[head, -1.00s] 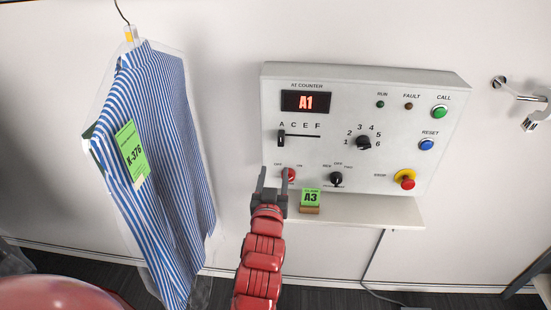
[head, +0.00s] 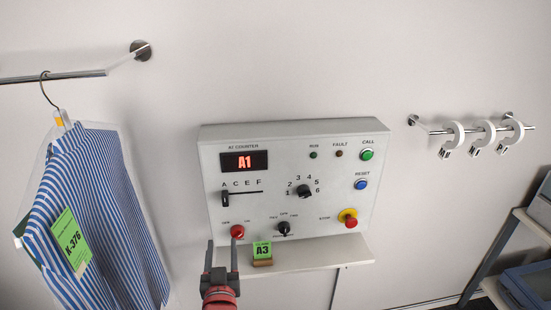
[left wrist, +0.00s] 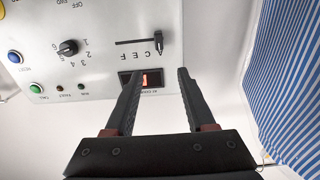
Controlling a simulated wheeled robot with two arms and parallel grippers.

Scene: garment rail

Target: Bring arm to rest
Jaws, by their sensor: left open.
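My left gripper (head: 222,258) is at the bottom of the head view, below the red knob (head: 237,231) of the control panel (head: 375,190). Its two fingers are apart with nothing between them. In the left wrist view the open fingers (left wrist: 156,88) point toward the panel (left wrist: 100,20), which appears upside down, with the display (left wrist: 146,79) seen between them. Any gap between the fingertips and the panel is hard to judge. My right gripper is not in view.
A bagged striped shirt (head: 100,215) hangs from a rail (head: 60,77) at left. A green A3 tag (head: 262,250) stands on the panel's shelf (head: 310,258). White rings (head: 487,132) hang on a short rail at right. A shelf unit (head: 490,255) stands at far right.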

